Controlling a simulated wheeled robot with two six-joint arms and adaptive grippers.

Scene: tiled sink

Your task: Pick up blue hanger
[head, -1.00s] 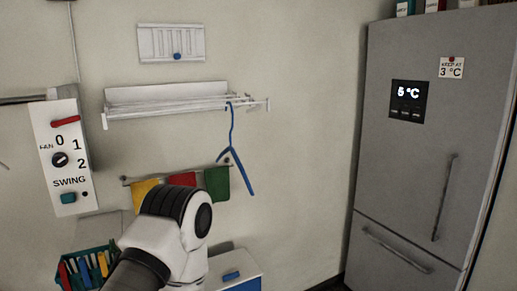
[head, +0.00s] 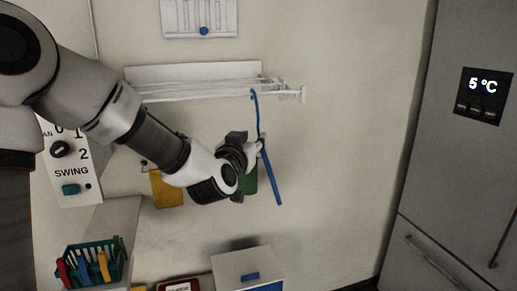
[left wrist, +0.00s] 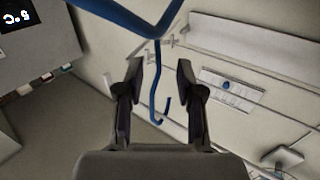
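The blue hanger (head: 256,112) hangs by its hook from the white wall rack (head: 195,72), near the rack's right end. Its slanted lower arm reaches down to the right, and part of it is hidden behind my gripper. My left gripper (head: 257,148) is at the hanger's middle, below the rack. In the left wrist view the fingers of my left gripper (left wrist: 160,70) are apart, with the blue hanger's straight stem (left wrist: 157,82) between them. Gaps show on both sides of the stem. My right gripper is not in view.
Yellow (head: 167,189) and green (head: 249,181) cloths hang behind my left arm. A teal basket (head: 93,263) is at lower left, beside a switch panel (head: 66,160). A white cabinet (head: 248,263) stands below. A grey fridge (head: 455,165) is at right; the wall between is clear.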

